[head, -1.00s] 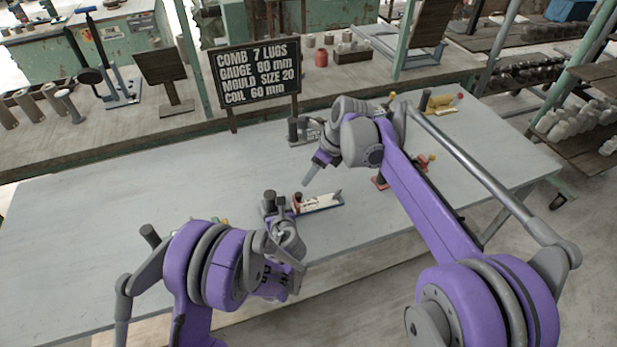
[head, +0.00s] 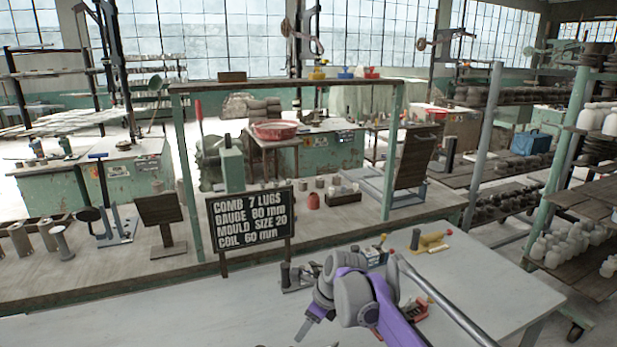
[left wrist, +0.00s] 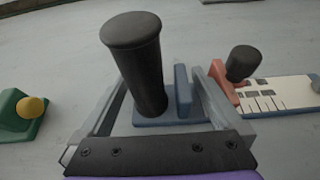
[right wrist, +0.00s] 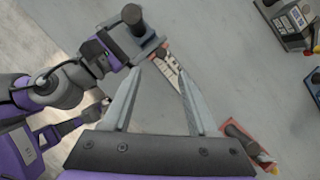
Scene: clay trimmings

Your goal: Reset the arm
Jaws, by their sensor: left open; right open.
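In the head view my right gripper (head: 305,330) points down over the pale table (head: 180,310), near its lower edge. The right wrist view shows its two fingers (right wrist: 158,70) apart with nothing between them. My left gripper is outside the head view. In the left wrist view its fingers (left wrist: 165,75) stand apart on either side of a black cylindrical handle (left wrist: 145,70) on a blue base (left wrist: 180,115). I cannot tell whether they touch it. A cream strip with dark marks (left wrist: 275,95) and a reddish block with a dark knob (left wrist: 240,65) lie to the right.
A yellow tool (head: 430,241) and a red tool (head: 415,308) lie right of my right arm. A green block with a yellow ball (left wrist: 22,110) lies left of my left gripper. Shelves (head: 590,200) stand at right.

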